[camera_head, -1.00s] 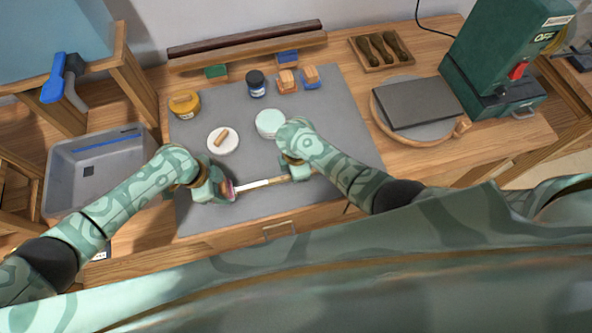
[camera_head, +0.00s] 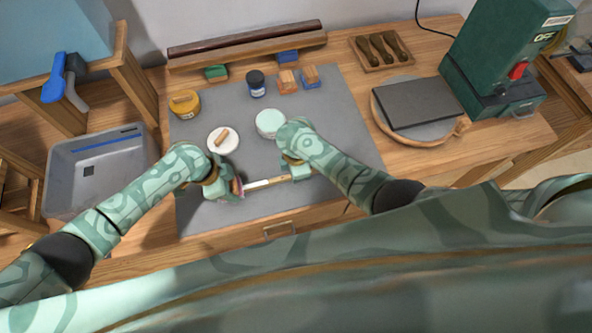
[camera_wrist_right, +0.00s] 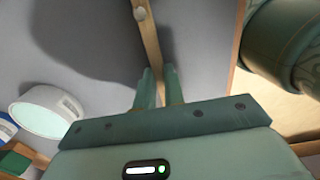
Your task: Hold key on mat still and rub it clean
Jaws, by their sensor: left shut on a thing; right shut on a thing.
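The piano key (camera_head: 258,184), white at its left part and bare wood to the right, lies along the front of the grey mat (camera_head: 340,130). My right gripper (camera_head: 297,179) is shut on its wooden shaft; the right wrist view shows the shaft (camera_wrist_right: 150,40) running up from between the fingers (camera_wrist_right: 158,88). My left gripper (camera_head: 234,190) is at the key's white left end, shut on a pinkish pad or cloth (camera_head: 239,187) that seems to touch the key. The left fingertips are partly hidden, and the key's far left end is covered.
A grey bin (camera_head: 100,170) is left; a green machine (camera_head: 505,60) is right.

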